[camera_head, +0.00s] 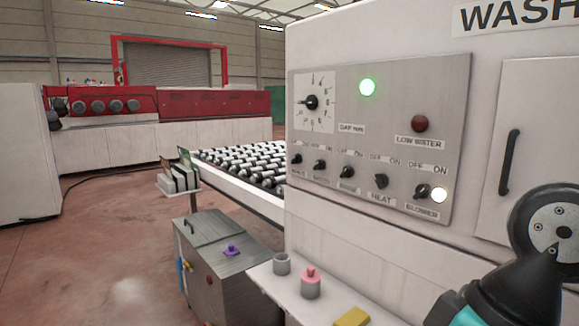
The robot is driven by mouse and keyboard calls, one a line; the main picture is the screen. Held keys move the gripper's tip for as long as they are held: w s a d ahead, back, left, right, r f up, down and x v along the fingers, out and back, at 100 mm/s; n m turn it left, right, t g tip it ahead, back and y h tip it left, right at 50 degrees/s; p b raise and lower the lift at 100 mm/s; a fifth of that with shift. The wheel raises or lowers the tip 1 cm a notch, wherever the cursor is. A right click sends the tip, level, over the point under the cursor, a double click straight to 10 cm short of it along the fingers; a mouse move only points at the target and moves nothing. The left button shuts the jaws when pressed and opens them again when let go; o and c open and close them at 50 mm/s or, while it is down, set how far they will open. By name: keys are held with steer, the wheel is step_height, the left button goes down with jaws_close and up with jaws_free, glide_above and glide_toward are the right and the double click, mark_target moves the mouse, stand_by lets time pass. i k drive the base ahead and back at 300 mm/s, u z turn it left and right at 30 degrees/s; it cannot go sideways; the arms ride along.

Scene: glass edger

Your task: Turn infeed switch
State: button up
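A grey control panel (385,150) on the white washer shows a row of small black rotary switches under OFF/ON labels. The right one is the BLOWER switch (422,191), with a lit white lamp beside it, and left of it is the HEAT switch (381,181). The three switches further left (347,171), (319,165), (296,159) have labels too small to read, so I cannot tell which is the infeed switch. Above them are a gap dial (311,102), a lit green lamp (367,87) and a dark red LOW WATER lamp (420,123). My arm shows at lower right; my gripper is out of view.
A white shelf (335,297) below the panel holds a grey cup (281,264), a pink-topped container (310,282) and a yellow block (352,317). A roller conveyor (245,165) and a metal cabinet (225,262) stand left. Open floor (95,235) lies further left.

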mark_target(297, 158)
steer(key=u, duration=1.6)
steer(key=i, duration=3.55)
steer(key=z, duration=2.3)
